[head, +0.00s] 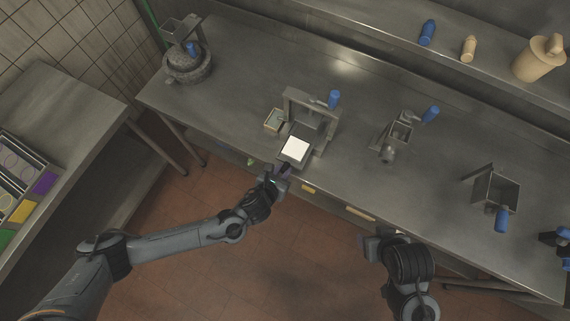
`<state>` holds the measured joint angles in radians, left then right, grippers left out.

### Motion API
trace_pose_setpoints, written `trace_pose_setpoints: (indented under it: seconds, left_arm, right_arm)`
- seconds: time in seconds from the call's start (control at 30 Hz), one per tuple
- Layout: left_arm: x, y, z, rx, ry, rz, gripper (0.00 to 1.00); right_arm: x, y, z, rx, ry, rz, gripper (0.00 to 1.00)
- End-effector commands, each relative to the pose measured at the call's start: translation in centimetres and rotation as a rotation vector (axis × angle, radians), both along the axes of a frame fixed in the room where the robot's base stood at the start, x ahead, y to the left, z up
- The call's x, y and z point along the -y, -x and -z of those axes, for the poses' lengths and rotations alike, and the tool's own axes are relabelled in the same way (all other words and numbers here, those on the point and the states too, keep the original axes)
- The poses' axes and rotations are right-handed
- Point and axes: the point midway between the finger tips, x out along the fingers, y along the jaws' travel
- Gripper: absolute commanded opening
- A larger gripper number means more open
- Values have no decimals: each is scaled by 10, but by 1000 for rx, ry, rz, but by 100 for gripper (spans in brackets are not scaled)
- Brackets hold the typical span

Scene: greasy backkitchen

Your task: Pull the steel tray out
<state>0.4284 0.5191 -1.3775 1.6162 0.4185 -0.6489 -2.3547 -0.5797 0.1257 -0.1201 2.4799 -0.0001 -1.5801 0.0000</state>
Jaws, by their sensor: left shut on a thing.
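The steel tray (284,158) sits at the front of a small steel press (318,108) on the long steel counter. A white square sheet (296,148) lies on the tray. My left gripper (283,172) is at the tray's front edge, by the counter's front edge, and is shut on the tray. Its fingertips are small and partly hidden in this view. My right gripper (368,246) hangs in front of the counter at the lower right, apart from everything on it. Its fingers are too dark and small to tell if they are open.
A small box (274,119) stands left of the press. A grinder (391,146) and a hopper (495,193) with blue handles stand to the right, a stone mill (188,65) at far left. Bottles stand on the back shelf (385,28). The floor in front is clear.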

Motion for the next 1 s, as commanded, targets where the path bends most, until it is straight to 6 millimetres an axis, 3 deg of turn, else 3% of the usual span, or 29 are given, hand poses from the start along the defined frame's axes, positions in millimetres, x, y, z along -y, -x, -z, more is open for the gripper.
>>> trace_pose_setpoints:
  seconds: [0.37, 1.0]
  left_arm:
    - [-7, 18, -2, 2, 2, -1, 0]
    - [-8, 19, -7, 3, 2, -1, 0]
  right_arm:
    - [-2, 0, -13, 0, -8, 5, 60]
    - [-1, 0, -18, -1, -5, 4, 60]
